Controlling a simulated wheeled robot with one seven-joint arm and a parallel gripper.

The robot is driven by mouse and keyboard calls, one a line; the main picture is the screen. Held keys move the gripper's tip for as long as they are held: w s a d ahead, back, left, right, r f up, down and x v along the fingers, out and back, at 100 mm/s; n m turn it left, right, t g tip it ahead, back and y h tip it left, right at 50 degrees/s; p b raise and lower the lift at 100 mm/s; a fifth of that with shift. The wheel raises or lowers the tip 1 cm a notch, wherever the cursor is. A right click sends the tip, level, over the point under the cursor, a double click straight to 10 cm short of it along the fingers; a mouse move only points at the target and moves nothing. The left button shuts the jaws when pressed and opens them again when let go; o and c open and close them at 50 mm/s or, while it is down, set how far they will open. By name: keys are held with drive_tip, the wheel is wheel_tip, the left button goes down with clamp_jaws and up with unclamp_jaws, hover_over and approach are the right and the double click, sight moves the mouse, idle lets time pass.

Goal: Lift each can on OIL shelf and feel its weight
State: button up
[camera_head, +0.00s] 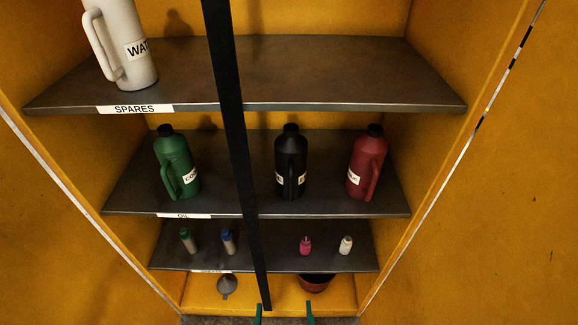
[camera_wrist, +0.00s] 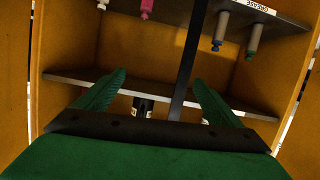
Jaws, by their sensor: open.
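The OIL shelf (camera_head: 235,200) is the middle shelf of a yellow cabinet. On it stand a green can (camera_head: 175,165) at left, a black can (camera_head: 291,165) in the middle and a red can (camera_head: 368,163) at right, all upright with white labels. My gripper's green fingertips (camera_head: 284,312) show at the bottom of the head view, low in front of the cabinet and apart from the cans. In the wrist view, which looks upside down, my gripper (camera_wrist: 153,90) is open, with nothing held. Part of a black can (camera_wrist: 143,106) shows beyond, between the fingers; the rest is hidden.
A black vertical strap (camera_head: 232,130) hangs before the shelves, between the green and black cans. A white WATER jug (camera_head: 122,50) stands on the SPARES shelf (camera_head: 300,75). Small bottles stand on the lower shelf (camera_head: 265,255). A funnel (camera_head: 227,286) and red bowl (camera_head: 317,283) are below.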

drive_tip(key=w+r, duration=0.4)
drive_tip(key=w, duration=0.7)
drive_tip(key=m+g+h, duration=0.2)
drive_tip(key=m+h, duration=0.2)
approach(290, 150)
wheel_tip(290, 150, down, 3)
drive_tip(key=w, duration=0.3)
drive_tip(key=x, duration=1)
drive_tip(key=shift+w+d, duration=0.1)
drive_tip(key=shift+w, duration=0.15)
drive_tip(key=c, duration=2.2)
drive_tip(key=shift+r, duration=0.1)
